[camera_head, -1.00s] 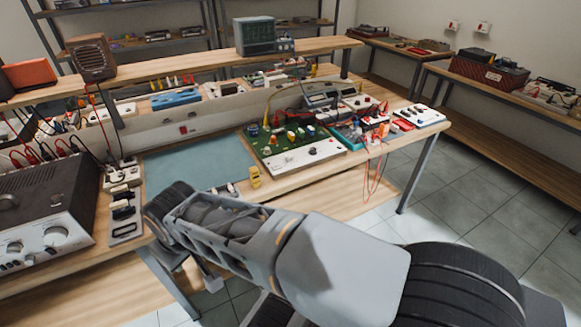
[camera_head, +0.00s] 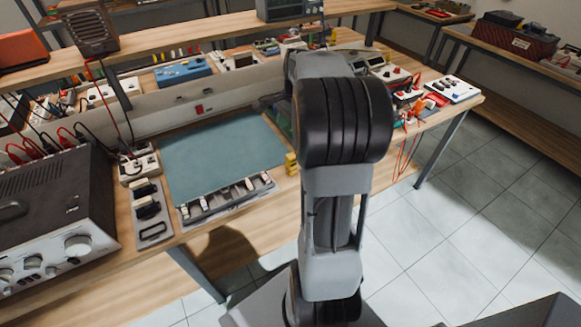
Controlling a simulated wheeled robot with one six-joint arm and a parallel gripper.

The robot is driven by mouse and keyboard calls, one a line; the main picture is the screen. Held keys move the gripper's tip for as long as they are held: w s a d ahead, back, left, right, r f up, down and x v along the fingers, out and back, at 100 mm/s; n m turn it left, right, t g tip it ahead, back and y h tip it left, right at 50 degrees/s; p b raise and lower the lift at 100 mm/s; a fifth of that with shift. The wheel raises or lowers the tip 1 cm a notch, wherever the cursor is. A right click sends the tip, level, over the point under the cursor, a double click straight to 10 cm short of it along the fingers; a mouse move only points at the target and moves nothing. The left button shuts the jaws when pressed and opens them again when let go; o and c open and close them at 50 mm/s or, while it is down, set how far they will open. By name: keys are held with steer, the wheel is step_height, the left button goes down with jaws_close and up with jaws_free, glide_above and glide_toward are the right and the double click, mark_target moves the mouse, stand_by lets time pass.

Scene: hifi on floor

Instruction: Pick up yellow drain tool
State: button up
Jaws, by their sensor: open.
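A small yellow object (camera_head: 291,163) stands on the wooden workbench at the right end of the blue-green mat, just left of my arm. It may be the yellow drain tool, but it is too small to tell its shape. My arm rises from the bottom and reaches over the bench. Its thick black joint blocks the view behind it, and I cannot make out my gripper's fingers. The green circuit board is mostly hidden behind my arm.
The blue-green mat (camera_head: 222,157) is largely bare. A strip of small parts (camera_head: 228,198) lies along its front edge. A large black and silver amplifier (camera_head: 55,205) fills the left. Red-topped devices (camera_head: 398,77) with hanging wires stand at right. Tiled floor is open at lower right.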

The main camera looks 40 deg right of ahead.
mark_target(291, 155)
steer(key=shift+m, duration=0.8)
steer(key=f, duration=0.2)
steer(key=d+f, duration=0.1)
steer(key=f, duration=0.5)
steer(key=shift+w+d+f, duration=0.15)
steer(key=shift+w+f, duration=0.05)
steer(key=shift+a+f, duration=0.2)
steer(key=shift+f, duration=0.8)
steer(key=shift+a+f, duration=0.25)
steer(key=shift+f, duration=0.7)
steer(key=shift+a+f, duration=0.2)
steer(key=shift+f, duration=0.8)
steer(key=c, duration=1)
steer(key=shift+r, duration=0.1)
